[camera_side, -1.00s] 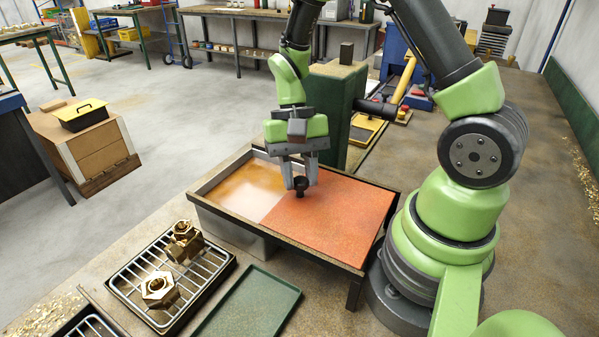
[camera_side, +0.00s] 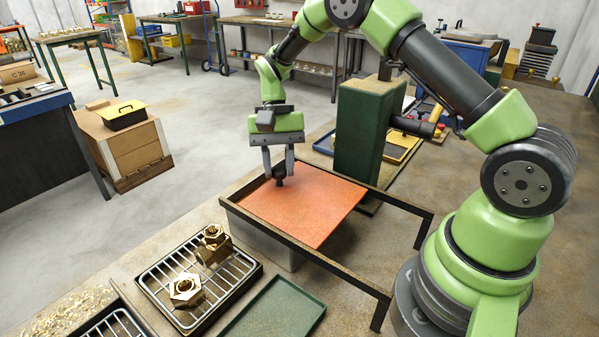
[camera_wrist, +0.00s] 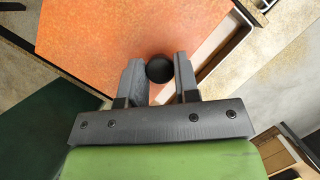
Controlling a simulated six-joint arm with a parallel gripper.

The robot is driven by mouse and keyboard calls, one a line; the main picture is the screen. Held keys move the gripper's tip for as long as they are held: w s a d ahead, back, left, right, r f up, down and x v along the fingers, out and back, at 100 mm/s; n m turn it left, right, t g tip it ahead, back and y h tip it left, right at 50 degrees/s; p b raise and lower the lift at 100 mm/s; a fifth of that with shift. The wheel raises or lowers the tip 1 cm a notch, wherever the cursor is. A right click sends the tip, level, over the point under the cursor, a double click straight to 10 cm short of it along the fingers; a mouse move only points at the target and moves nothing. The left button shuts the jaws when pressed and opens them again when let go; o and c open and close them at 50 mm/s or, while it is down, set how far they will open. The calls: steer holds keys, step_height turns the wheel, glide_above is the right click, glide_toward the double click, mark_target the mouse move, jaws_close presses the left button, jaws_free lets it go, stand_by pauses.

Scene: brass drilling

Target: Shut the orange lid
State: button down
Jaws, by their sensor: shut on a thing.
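The orange lid (camera_side: 305,210) is a flat panel lying between dark rails (camera_side: 320,262) over the grey bin (camera_side: 262,245). It covers nearly all of the bin. In the wrist view a narrow pale and brown strip (camera_wrist: 224,52) shows between the lid's edge and the dark frame. A black knob (camera_side: 280,181) stands near the lid's far left end. My gripper (camera_side: 279,172) points down and is shut on the knob, one finger on each side. In the wrist view the round knob (camera_wrist: 159,69) sits between the fingertips.
The right part of the rails is empty. A green block (camera_side: 365,128) stands behind the frame. In front are a wire rack (camera_side: 160,290) with brass fittings (camera_side: 186,290) and an empty green tray (camera_side: 275,308).

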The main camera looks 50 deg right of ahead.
steer(key=shift+w, duration=2.4)
steer(key=c, duration=0.9)
jaws_free()
steer(key=shift+w+d+r, duration=0.1)
steer(key=shift+r, duration=1.55)
steer(key=shift+w+d+r, duration=0.15)
steer(key=shift+r, duration=1.5)
steer(key=shift+w+d+r, duration=0.1)
steer(key=shift+r, duration=1.55)
